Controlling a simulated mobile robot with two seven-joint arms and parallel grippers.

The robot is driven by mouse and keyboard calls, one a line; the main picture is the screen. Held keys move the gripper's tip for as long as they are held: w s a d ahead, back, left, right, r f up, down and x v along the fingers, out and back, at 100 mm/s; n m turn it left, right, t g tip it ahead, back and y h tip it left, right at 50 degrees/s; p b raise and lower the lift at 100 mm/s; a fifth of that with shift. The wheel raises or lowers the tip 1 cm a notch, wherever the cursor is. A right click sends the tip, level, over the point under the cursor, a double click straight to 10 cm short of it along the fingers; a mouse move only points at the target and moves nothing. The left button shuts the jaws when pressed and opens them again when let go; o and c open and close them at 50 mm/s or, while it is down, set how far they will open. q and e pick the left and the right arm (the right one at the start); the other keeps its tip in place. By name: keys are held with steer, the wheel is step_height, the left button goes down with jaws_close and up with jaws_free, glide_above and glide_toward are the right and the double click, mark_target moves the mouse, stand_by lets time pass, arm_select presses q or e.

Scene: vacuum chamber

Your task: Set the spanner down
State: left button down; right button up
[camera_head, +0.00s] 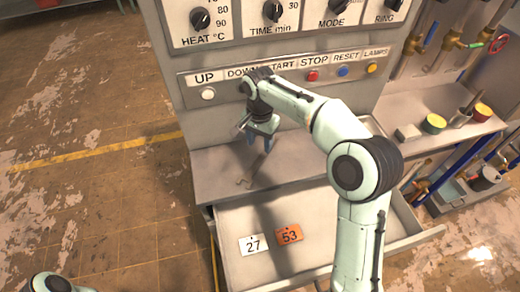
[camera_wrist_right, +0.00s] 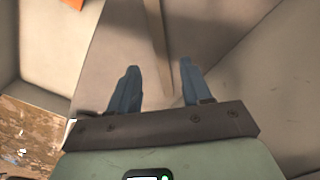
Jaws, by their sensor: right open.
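My right gripper (camera_head: 259,142) is over the grey ledge (camera_head: 215,176) below the button panel. Its blue fingers are apart in the right wrist view (camera_wrist_right: 157,88). The spanner (camera_head: 254,172) shows as a thin, brownish bar below the fingers, slanting down to the left over the ledge. In the right wrist view the spanner (camera_wrist_right: 157,45) runs from the top edge to between the fingers, with a gap on each side. Whether it fully rests on the ledge I cannot tell. My left gripper is out of view.
An open drawer (camera_head: 222,225) below the ledge holds a white tag 27 (camera_head: 253,245) and an orange tag 53 (camera_head: 289,234). The button panel (camera_head: 222,88) is close behind my right gripper. A bench (camera_head: 455,140) with tins and valves stands right. The floor at left is clear.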

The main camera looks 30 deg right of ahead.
step_height(320, 180, up, 5)
steer(key=shift+r+p, duration=0.1)
steer(key=shift+p, duration=0.3)
stand_by(0.4)
